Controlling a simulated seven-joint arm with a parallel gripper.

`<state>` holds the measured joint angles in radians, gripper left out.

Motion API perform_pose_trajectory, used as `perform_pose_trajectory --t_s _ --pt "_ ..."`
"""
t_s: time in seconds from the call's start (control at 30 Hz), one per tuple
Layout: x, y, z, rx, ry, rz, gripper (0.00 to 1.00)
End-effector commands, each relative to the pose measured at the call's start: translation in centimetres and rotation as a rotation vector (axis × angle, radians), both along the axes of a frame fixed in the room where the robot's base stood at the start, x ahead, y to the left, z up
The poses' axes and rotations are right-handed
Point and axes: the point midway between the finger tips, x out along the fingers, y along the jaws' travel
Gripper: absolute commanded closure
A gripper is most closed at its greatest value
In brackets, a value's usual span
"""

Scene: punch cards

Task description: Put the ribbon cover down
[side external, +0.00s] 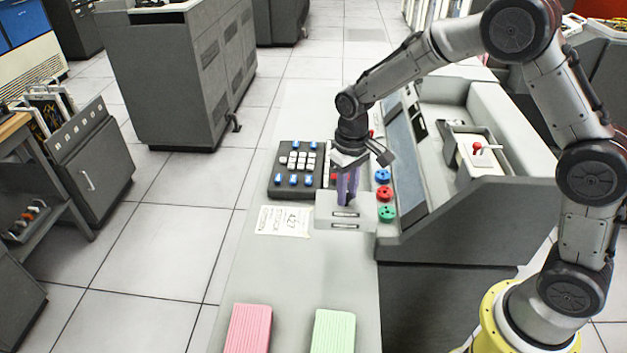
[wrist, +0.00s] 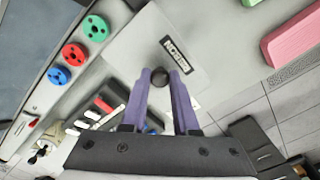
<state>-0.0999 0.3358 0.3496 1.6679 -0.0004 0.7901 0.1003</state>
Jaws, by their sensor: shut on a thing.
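The ribbon cover (side external: 335,222) is a light grey plate on or just above the desk, left of the console's slanted panel. In the wrist view the ribbon cover (wrist: 140,45) shows a dark round knob (wrist: 158,77) and a black label that appears to read RIBBON. My gripper (side external: 347,203) points down over the cover. Its purple fingers are shut on the knob, one on each side. The cover's far part is hidden behind the fingers in the side view. I cannot tell whether its underside touches the desk.
A black keypad (side external: 291,187) and a paper sheet (side external: 283,221) lie left of the cover. Blue, red and green spools (side external: 384,194) stand close on its right. Pink (side external: 249,328) and green (side external: 334,331) card stacks lie at the front. The desk between is clear.

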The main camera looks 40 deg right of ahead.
Motion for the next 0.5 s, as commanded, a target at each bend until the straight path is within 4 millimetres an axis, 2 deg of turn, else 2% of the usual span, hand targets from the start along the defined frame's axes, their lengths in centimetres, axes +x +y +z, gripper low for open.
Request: perform_pose_trajectory --t_s 0.33,0.5 --pt "0.0 0.0 -5.8 0.000 0.002 0.000 1.00" --pt "0.1 0.0 -7.5 0.000 -0.002 0.000 1.00"
